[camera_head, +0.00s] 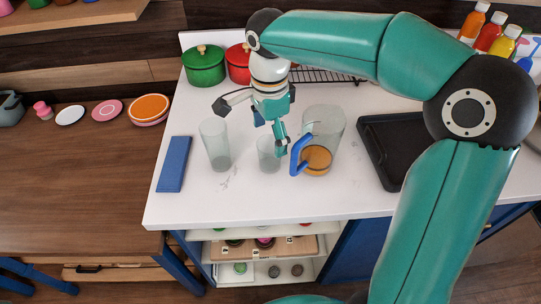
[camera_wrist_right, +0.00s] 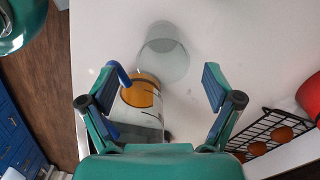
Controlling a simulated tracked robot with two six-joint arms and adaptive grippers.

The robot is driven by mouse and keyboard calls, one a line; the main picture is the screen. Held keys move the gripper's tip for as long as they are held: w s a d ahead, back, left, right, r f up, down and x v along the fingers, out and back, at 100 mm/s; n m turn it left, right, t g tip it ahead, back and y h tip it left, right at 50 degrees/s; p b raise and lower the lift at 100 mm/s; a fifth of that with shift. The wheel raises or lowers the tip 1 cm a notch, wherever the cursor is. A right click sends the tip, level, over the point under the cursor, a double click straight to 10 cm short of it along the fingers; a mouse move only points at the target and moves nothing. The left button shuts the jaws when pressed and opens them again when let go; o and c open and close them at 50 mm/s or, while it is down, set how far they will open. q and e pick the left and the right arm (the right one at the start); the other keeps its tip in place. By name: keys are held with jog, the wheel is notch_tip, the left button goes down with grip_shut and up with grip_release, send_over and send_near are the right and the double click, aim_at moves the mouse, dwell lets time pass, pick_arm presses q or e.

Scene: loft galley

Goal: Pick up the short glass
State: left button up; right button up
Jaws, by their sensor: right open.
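The short glass (camera_head: 267,158) is clear and stands upright on the white counter, between a taller clear glass (camera_head: 215,145) and a jug with a blue handle (camera_head: 322,130). My right gripper (camera_head: 256,124) is open and empty, above the short glass, with one finger overlapping it in the head view; contact is not clear. In the right wrist view the gripper (camera_wrist_right: 156,88) has its fingers spread wide. What appears to be the short glass (camera_wrist_right: 165,55) lies beyond the fingertips there, with the jug (camera_wrist_right: 138,105) between the fingers in the picture. My left gripper is out of view.
The jug, with amber liquid, stands close right of the short glass. A dark tray (camera_head: 385,165) lies farther right. A blue slab (camera_head: 173,165) lies at left. Green (camera_head: 204,65) and red (camera_head: 238,65) pots and a wire rack (camera_head: 318,75) stand behind. The counter's front strip is clear.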

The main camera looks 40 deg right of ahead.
aim_at(270, 150)
jog(key=shift+w+d+f, duration=0.1)
jog(key=shift+d+f, duration=0.05)
jog(key=shift+f, duration=2.65)
jog(key=c, duration=1.3)
jog(key=shift+r, duration=0.1)
jog(key=shift+c, duration=0.2)
